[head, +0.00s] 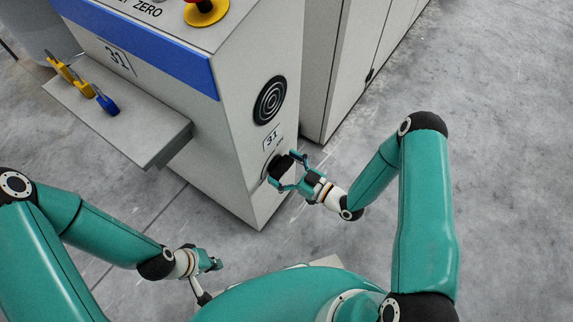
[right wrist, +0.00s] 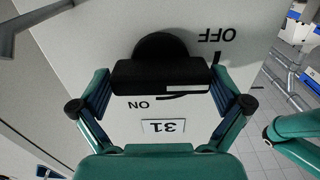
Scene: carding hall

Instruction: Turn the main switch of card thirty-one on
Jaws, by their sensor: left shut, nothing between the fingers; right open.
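The main switch is a black rotary knob with a thick bar handle (right wrist: 160,76) on the grey cabinet's side. Its label plate reads 31 (right wrist: 164,126), upside down in the right wrist view. ON is printed to the lower left of the knob and OFF to the upper right. In the head view, my right gripper (head: 290,172) partly hides the knob. My left gripper (head: 213,262) is shut and empty, low and away from the cabinet.
A shelf (head: 150,142) with yellow and blue padlocks (head: 107,103) juts from the cabinet's front, which also reads 31. A red button on a yellow base (head: 205,10) sits on top. A round black grille (head: 270,100) is above the switch. Grey floor is open at right.

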